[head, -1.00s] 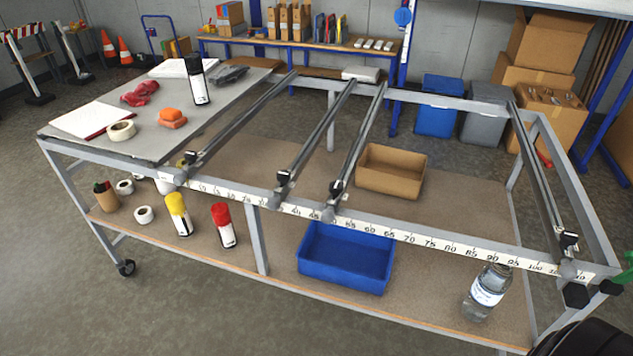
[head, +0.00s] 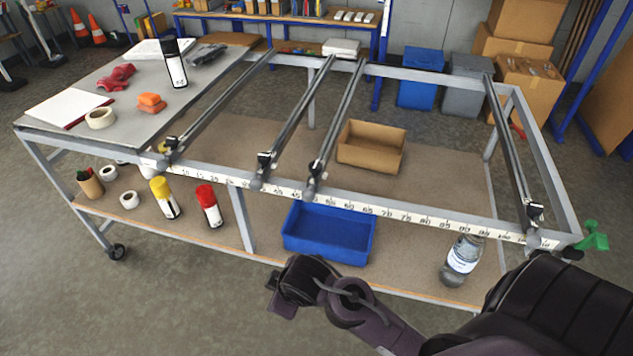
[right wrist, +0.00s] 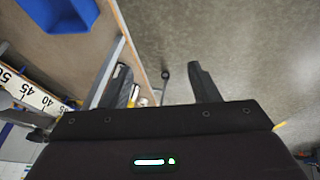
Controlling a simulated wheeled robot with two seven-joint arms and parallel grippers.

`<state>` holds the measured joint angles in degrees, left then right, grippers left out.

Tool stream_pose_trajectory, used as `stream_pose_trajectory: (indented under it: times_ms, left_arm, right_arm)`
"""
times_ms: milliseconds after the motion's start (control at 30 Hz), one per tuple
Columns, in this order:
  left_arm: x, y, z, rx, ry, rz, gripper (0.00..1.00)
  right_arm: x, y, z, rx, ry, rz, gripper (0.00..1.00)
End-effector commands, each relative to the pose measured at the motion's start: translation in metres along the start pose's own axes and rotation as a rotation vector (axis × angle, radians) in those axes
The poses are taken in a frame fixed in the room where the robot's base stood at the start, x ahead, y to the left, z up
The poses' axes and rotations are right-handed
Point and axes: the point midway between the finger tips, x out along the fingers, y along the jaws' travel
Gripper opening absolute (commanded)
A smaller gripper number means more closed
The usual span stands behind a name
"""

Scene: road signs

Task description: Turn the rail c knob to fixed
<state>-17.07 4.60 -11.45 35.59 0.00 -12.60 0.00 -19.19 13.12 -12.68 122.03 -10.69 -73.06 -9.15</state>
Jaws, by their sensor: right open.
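Several slanting metal rails cross the table frame, each with a dark fitting and a rounded knob at its front end. The third rail from the left (head: 340,120) has its knob (head: 310,194) at the front scale bar. No rail letters or knob markings are legible, so I cannot confirm which is rail c or how its knob is set. My right gripper (head: 276,293) is in front of the table, below and left of that knob, apart from it. In the right wrist view its two fingers (right wrist: 158,70) are spread and empty. My left gripper is not in view.
The numbered scale bar (head: 400,215) runs along the front edge. A green part (head: 594,237) sits at the right corner. Floor in front is clear.

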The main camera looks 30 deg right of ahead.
Motion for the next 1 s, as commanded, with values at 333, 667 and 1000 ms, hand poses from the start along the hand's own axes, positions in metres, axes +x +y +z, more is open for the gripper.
stream_pose_trajectory:
  times_ms: [333,667,1000]
  left_arm:
    - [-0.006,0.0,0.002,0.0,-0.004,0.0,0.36]
    - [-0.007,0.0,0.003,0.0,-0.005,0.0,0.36]
    - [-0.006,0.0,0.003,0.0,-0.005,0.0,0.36]
  right_arm:
    - [-0.032,0.035,-0.117,-0.907,0.2,0.182,0.55]
    - [-0.014,0.145,-0.138,-1.922,0.085,0.214,0.55]
    - [-0.074,0.301,-0.067,-2.373,-0.085,-0.074,0.55]
